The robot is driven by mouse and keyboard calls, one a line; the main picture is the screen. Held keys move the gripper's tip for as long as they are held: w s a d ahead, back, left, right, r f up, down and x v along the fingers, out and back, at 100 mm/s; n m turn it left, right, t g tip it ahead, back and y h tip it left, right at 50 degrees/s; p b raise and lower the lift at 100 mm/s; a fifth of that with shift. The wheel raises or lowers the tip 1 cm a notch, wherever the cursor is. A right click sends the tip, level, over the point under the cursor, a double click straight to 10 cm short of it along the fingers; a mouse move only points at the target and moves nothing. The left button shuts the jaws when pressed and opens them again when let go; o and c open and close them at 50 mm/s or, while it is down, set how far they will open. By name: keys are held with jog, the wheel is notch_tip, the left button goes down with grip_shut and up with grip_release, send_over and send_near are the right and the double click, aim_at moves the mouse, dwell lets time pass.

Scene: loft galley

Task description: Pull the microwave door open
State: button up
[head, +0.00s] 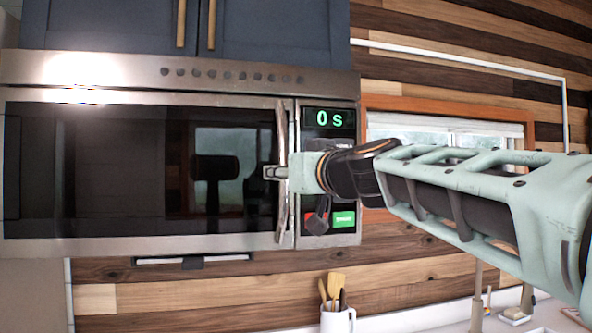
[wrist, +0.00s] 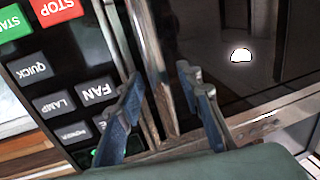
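The microwave (head: 180,75) is a steel unit with a dark glass door (head: 110,165), which looks shut. Its tall steel handle (head: 281,215) runs upright along the right side of the door. It also shows in the wrist view as a slanted bar (wrist: 148,45). My gripper (head: 276,172) is at the handle's mid-height, reaching from the right. In the wrist view my gripper (wrist: 160,76) has its two blue fingers apart, one on each side of the handle. I see gaps beside the handle and cannot tell any firm contact.
The control panel (head: 329,185) with a green "0 s" display stands right of the handle, close to my gripper. Blue cabinets (head: 120,25) are above. A white mug with utensils (head: 337,318) stands below on the counter. A window (head: 450,130) is at the right.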

jog(key=shift+w+a, duration=0.1)
jog(key=shift+w, duration=0.15)
jog(key=shift+c, duration=0.5)
grip_shut()
